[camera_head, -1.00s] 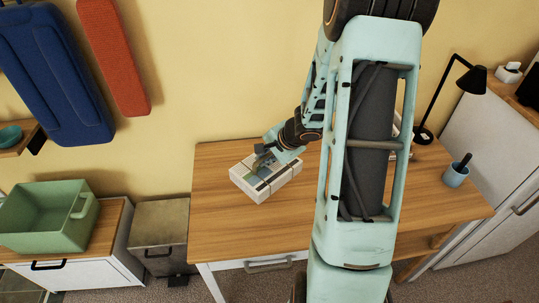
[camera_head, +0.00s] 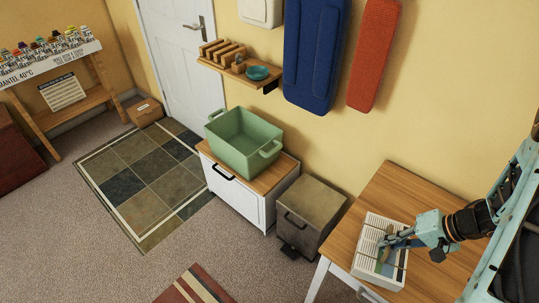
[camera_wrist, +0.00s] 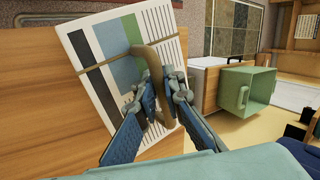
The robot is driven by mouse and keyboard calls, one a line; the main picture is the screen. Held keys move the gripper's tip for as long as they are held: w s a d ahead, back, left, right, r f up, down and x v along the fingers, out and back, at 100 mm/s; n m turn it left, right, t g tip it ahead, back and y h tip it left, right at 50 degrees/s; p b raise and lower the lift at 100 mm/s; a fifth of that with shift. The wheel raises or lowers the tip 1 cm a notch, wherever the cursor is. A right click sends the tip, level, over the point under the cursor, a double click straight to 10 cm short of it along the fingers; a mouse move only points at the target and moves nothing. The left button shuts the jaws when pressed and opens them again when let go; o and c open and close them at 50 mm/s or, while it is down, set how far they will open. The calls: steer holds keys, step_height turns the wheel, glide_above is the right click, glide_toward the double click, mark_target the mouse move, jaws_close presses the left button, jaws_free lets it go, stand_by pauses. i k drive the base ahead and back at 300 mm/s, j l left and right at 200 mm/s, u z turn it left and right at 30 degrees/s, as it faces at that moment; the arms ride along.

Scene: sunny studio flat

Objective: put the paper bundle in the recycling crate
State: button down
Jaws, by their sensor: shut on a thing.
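The paper bundle (camera_head: 369,235) is a white stack with coloured blocks on its top sheet, tied with tan twine. It is at the left end of the wooden desk; I cannot tell whether it touches the top. My gripper (camera_head: 387,243) is shut on its tan loop. In the wrist view the bundle (camera_wrist: 120,38) fills the upper left, and my gripper (camera_wrist: 158,92) has the loop between its blue fingers. The green crate (camera_head: 238,157), open-topped and with handles, stands on a low white cabinet left of the desk. It also shows in the wrist view (camera_wrist: 262,90).
A grey pedal bin (camera_head: 311,205) stands between the white cabinet (camera_head: 232,196) and the desk (camera_head: 392,190). A small wall shelf (camera_head: 232,72) with a teal bowl (camera_head: 257,73) hangs above the crate. The floor before the cabinet is mostly clear, with a tiled mat (camera_head: 145,175) at left.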

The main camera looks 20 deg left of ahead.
mark_target(244, 143)
steer(key=k+j, duration=0.1)
steer(key=j, duration=0.3)
steer(key=k+j+u, duration=0.1)
steer(key=j, duration=0.7)
steer(key=j+u, duration=0.15)
steer(key=j, duration=0.5)
steer(key=i+j+u, duration=0.15)
steer(key=i+j, duration=0.35)
steer(key=i+u, duration=0.15)
steer(key=i, duration=0.75)
steer(key=i+j+z, duration=0.2)
steer(key=i+l+u, duration=0.2)
steer(key=k+l, duration=0.1)
